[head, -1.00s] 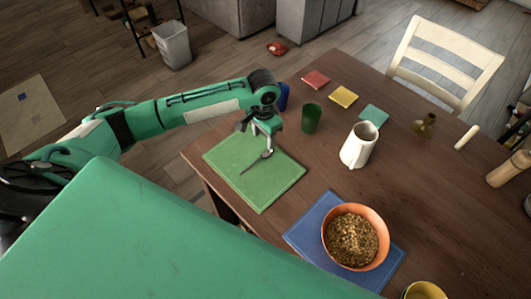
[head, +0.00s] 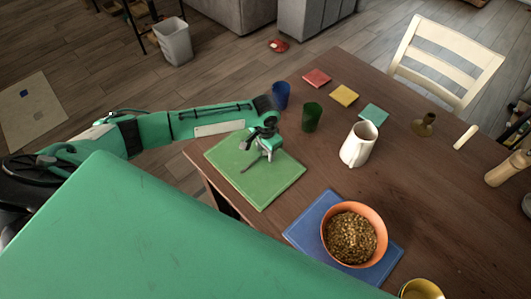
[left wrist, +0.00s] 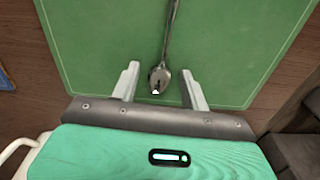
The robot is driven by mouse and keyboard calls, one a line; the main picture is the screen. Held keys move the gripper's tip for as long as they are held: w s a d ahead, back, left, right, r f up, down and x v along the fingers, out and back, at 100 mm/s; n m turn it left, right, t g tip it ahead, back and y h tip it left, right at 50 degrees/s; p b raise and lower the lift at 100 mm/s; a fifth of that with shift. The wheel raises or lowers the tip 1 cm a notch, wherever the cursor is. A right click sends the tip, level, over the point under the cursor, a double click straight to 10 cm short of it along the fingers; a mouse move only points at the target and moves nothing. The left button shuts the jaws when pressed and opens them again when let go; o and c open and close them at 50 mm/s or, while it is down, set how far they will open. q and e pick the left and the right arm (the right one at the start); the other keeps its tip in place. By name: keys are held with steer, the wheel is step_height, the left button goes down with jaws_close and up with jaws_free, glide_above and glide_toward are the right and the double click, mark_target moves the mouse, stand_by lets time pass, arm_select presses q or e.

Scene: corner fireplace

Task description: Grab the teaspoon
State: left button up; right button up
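The teaspoon (head: 249,165) is a thin metal spoon lying on the green placemat (head: 270,190) at the table's left corner. In the left wrist view the teaspoon (left wrist: 168,40) points away with its bowl nearest me. My left gripper (head: 265,155) is low over the placemat at the bowl end of the spoon and hides part of it in the head view. In the left wrist view my left gripper (left wrist: 160,82) is open, with the spoon's bowl between the two fingers and a gap on each side. My right gripper is not in view.
A green cup (head: 312,118) and a blue cup (head: 281,95) stand just beyond the placemat. A white pitcher (head: 358,146) is to the right. An orange bowl (head: 381,222) of grainy food sits on a blue placemat (head: 305,225). Colored coasters lie at the back.

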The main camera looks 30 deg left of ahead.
arm_select(q)
steer(key=c, duration=0.8)
steer(key=shift+r, duration=0.1)
steer(key=shift+c, duration=0.2)
